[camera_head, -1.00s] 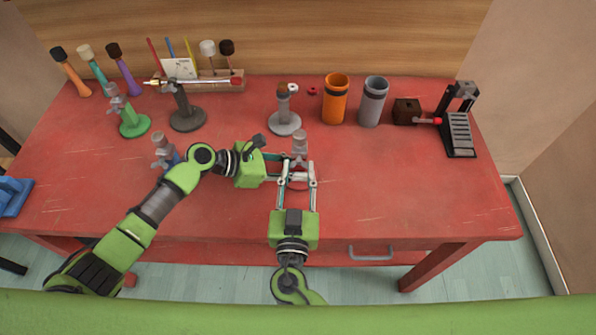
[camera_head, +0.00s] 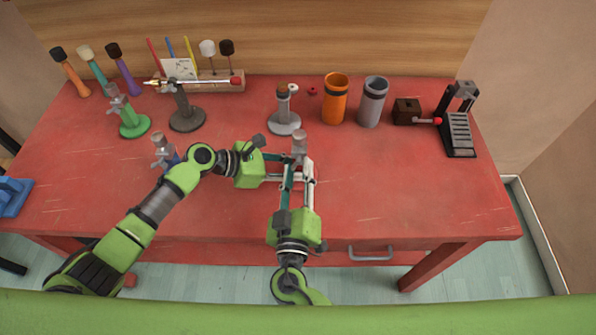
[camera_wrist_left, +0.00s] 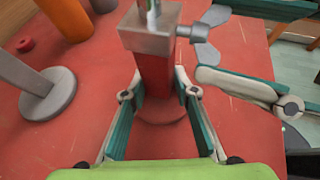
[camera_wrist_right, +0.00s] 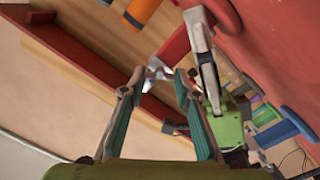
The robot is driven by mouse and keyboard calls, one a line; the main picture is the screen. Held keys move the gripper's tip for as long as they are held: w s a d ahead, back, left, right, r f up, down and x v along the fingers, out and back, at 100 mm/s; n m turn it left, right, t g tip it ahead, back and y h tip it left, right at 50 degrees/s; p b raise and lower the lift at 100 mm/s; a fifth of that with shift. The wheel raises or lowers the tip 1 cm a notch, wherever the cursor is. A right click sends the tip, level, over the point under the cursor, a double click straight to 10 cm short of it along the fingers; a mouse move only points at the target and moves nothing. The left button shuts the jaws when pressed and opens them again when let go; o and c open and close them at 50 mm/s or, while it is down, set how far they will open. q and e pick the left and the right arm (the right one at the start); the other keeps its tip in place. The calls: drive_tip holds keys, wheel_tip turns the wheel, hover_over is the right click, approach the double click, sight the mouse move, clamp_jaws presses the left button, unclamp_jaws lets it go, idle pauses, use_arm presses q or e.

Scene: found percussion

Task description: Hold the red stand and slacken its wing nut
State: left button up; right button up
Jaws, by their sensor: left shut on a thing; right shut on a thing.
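The red stand shows in the left wrist view as an upright red post (camera_wrist_left: 155,85) on a round red base (camera_wrist_left: 160,134), topped by a grey clamp head (camera_wrist_left: 150,40). My left gripper (camera_wrist_left: 159,78) is shut around the post below the head. The silver wing nut (camera_wrist_left: 206,52) sticks out at the head's side; it also shows in the right wrist view (camera_wrist_right: 156,72). My right gripper (camera_wrist_right: 160,75) is shut on the wing nut, its fingers rolled over on edge. In the head view the clamp head (camera_head: 299,140) shows, while the grippers hide most of the post and base.
A grey stand (camera_head: 284,122) is behind, with an orange cup (camera_head: 335,98) and a grey cup (camera_head: 373,101) to its right. A blue stand (camera_head: 164,152) is close to my left arm. Green and dark stands are farther left. The table's right front is clear.

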drive_tip(key=n, duration=0.5)
drive_tip(key=shift+n, duration=0.3)
drive_tip(key=shift+a, duration=0.1)
idle(0.3)
drive_tip(key=o, duration=1.1)
drive_tip(key=shift+s, duration=0.15)
use_arm(q)
drive_tip(key=shift+c, duration=0.8)
use_arm(e)
drive_tip(key=s, duration=1.1)
drive_tip(key=shift+s+a, duration=0.25)
drive_tip(key=shift+s, duration=0.15)
use_arm(q)
drive_tip(key=o, duration=0.9)
